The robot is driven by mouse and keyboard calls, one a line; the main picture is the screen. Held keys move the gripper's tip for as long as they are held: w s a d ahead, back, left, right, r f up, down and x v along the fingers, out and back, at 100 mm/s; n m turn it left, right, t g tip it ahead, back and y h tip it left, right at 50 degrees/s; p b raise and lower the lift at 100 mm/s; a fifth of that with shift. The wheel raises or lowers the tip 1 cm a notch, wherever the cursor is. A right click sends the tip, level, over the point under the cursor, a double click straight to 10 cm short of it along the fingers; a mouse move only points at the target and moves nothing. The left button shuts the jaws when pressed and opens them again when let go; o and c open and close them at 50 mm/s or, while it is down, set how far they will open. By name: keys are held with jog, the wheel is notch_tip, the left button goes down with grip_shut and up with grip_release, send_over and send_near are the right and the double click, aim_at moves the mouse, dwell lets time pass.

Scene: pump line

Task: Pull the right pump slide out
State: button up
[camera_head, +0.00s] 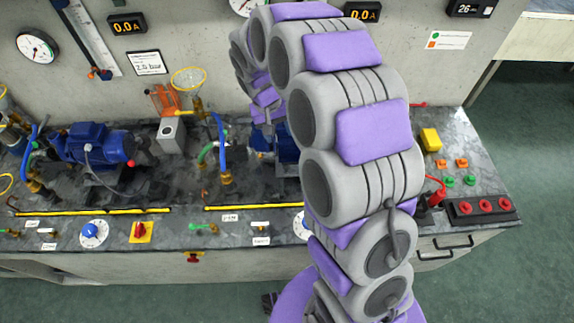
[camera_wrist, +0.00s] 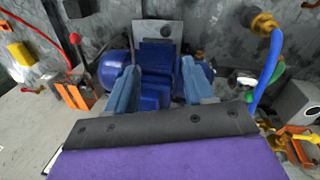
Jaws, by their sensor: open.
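The right pump (camera_head: 287,150) is blue and sits on the dark bench top, mostly hidden behind my arm in the head view. In the wrist view the blue pump (camera_wrist: 158,55) lies straight ahead, with a grey metal plate behind it. My gripper (camera_wrist: 158,70) is open, with its two light-blue fingers pointing at the pump, one on each side of its blue middle part. I see no clear grip; whether the fingers touch it cannot be told. I cannot make out which part is the slide. In the head view my gripper is largely hidden.
A second blue pump (camera_head: 95,145) stands at the left. A blue hose (camera_head: 218,143) rises beside the right pump and also shows in the wrist view (camera_wrist: 266,72). A red-knobbed lever (camera_wrist: 76,46) stands left of the fingers. A yellow box (camera_head: 430,140) and red buttons (camera_head: 482,207) are at the right.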

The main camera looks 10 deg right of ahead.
jog(key=b, duration=0.3)
send_over(285, 164)
jog(key=f, duration=1.2)
jog(key=shift+a+f, duration=0.2)
jog(key=shift+a, duration=0.05)
notch_tip(285, 164, down, 6)
jog(key=shift+r+b, duration=0.15)
jog(key=shift+b, duration=0.2)
jog(key=shift+d, duration=0.45)
jog(key=shift+c, duration=0.4)
jog(key=shift+a, duration=0.35)
jog(key=c, duration=0.6)
jog(key=shift+d, duration=0.15)
grip_shut()
